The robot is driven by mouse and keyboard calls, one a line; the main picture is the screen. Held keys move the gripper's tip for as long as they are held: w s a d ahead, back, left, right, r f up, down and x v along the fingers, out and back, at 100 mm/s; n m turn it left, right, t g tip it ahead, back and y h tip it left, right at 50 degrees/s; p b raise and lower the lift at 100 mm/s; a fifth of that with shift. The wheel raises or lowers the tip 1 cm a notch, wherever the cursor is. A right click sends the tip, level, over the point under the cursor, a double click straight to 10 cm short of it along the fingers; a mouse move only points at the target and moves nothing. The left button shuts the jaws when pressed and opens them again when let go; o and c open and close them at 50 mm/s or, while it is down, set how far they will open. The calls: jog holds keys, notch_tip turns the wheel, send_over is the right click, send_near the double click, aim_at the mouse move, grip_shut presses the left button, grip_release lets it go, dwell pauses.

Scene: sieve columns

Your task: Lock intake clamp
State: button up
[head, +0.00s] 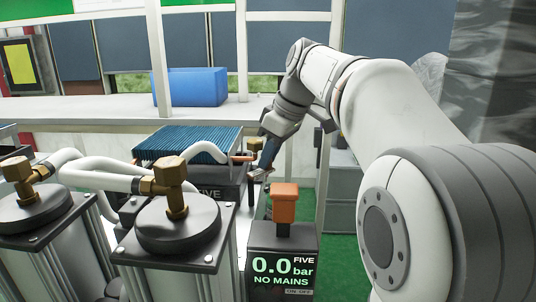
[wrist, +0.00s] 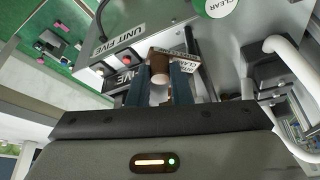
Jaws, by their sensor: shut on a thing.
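My gripper (head: 260,172) reaches down beside the dark unit marked FIVE, right of its blue ribbed top. In the wrist view, the two dark fingers of my gripper (wrist: 162,88) are closed around a copper-brown cylindrical handle (wrist: 160,66). White labels beside it are partly covered; one seems to begin with "CLA". I take the handle to be the intake clamp's. An orange-brown bar end (head: 243,157) shows just left of my fingers in the head view. The fingers hide part of the handle, and I cannot tell the clamp's lock position.
A display post (head: 283,265) reading "0.0 bar NO MAINS" carries an orange block (head: 284,198) close to my gripper. Two black-capped columns (head: 178,224) with brass valves and white hoses stand at left. A blue box (head: 191,87) lies on the bench behind.

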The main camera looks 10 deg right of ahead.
jog(key=shift+a, duration=0.35)
grip_shut()
jog(key=shift+d, duration=0.35)
jog(key=shift+s+m, duration=0.15)
jog(key=shift+m, duration=0.15)
jog(key=m, duration=0.1)
jog(key=s+m+t+h+b, duration=0.1)
jog(key=m, duration=0.1)
jog(key=shift+s+d+m, duration=0.1)
jog(key=shift+s+m, duration=0.15)
jog(key=shift+m, duration=0.05)
jog(key=shift+s+a+m+h, duration=0.4)
jog(key=shift+s+m+h, duration=0.3)
jog(key=shift+m, duration=1.25)
jog(key=shift+s+a+m+h, duration=0.35)
jog(key=shift+s+m+h, duration=0.4)
jog(key=shift+m, duration=1.15)
jog(key=shift+s+a+m+h, duration=0.5)
jog(key=shift+m+h, duration=0.35)
jog(key=shift+m, duration=1.1)
